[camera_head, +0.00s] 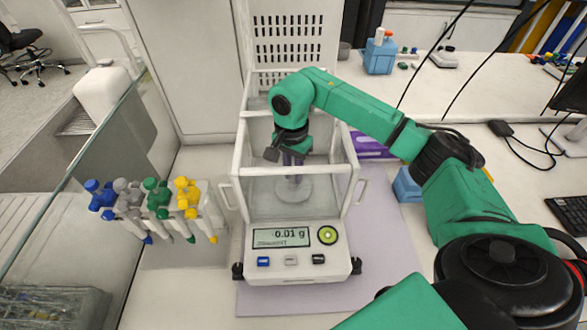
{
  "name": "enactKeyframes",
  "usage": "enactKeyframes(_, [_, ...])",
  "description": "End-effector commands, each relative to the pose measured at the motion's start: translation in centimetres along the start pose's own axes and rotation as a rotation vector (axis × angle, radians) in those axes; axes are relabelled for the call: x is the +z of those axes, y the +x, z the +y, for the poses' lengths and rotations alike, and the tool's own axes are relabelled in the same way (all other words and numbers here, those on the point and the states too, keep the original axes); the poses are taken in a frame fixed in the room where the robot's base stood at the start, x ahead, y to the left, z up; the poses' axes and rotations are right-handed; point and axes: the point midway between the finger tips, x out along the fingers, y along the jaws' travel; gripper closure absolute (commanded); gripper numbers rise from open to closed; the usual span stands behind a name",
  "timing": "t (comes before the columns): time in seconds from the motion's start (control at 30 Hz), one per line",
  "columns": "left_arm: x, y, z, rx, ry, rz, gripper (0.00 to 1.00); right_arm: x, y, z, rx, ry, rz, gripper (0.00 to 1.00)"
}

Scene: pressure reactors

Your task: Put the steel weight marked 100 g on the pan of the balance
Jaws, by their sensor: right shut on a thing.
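The balance (296,262) stands in the middle on a pale mat. The round pan (293,189) shows through the front glass of the draft shield. My right gripper (294,170) reaches down into the shield from above and is over the pan. It is shut on a small grey thing, seemingly the steel weight, mostly hidden by the fingers and blurred by the glass. I cannot read its mark, or tell whether it touches the pan. My left gripper is not in view.
The draft shield's white frame (229,190) surrounds the gripper closely, with a handle on each side. A rack of several colored pipettes (155,200) stands at left. A blue box (406,186) and a purple thing (372,145) lie to the right. The mat (388,240) is clear right of the balance.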

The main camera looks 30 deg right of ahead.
Motion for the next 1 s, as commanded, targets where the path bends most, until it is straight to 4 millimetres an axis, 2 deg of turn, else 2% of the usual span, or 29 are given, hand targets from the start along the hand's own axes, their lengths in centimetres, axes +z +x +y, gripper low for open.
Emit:
enactKeyframes(0.07, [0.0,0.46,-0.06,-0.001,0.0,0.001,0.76,-0.03,0.5,-0.03,-0.001,0.001,0.0,1.0])
enactKeyframes(0.6, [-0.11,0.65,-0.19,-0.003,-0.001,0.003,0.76,-0.03,0.69,-0.03,-0.001,0.0,0.001,1.0])
enactKeyframes(0.63, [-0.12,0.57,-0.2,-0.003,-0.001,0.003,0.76,-0.03,0.6,-0.03,-0.001,0.0,0.0,0.66])
enactKeyframes(0.7, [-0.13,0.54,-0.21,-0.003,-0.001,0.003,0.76,-0.03,0.59,-0.03,-0.001,0.0,0.0,0.43])
enactKeyframes(1.0, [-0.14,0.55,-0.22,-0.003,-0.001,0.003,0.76,-0.02,0.62,-0.01,0.0,0.0,0.0,0.43])
